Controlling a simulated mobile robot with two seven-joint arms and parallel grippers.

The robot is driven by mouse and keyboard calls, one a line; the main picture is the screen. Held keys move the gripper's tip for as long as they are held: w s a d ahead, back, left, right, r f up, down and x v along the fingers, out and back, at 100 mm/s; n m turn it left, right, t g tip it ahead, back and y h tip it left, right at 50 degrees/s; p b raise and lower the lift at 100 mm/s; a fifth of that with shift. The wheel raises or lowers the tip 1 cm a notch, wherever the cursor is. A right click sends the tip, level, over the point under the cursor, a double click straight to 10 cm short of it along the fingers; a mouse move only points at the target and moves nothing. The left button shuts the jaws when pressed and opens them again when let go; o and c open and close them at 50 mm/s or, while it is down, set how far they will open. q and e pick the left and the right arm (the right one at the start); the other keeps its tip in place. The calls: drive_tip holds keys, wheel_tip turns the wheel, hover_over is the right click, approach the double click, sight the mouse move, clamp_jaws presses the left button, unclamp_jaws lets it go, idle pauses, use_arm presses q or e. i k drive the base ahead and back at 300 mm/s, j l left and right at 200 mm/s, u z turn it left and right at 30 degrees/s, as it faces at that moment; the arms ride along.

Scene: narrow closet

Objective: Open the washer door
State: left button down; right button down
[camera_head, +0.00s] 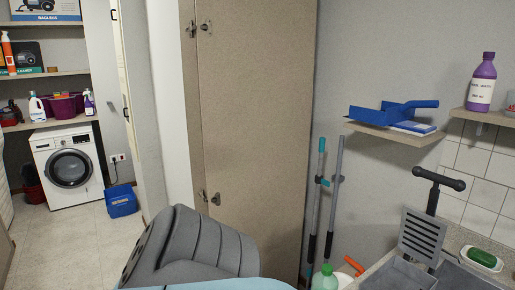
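The washer (50,148) is a white front-loading machine in the far left of the head view, standing on the tiled floor beneath shelves. Its round door (69,168), with a dark glass and a silver rim, appears shut. The washer is well away from me, across open floor. Neither of my grippers shows in this view, so whether they are open or shut is not visible.
A tall beige cabinet (255,120) fills the middle. A grey ribbed object (190,245) blocks the lower middle. Bare tiled floor (70,240) lies before the washer. A sink counter is at right.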

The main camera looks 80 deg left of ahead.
sight(49, 172)
drive_tip(key=u, duration=3.65)
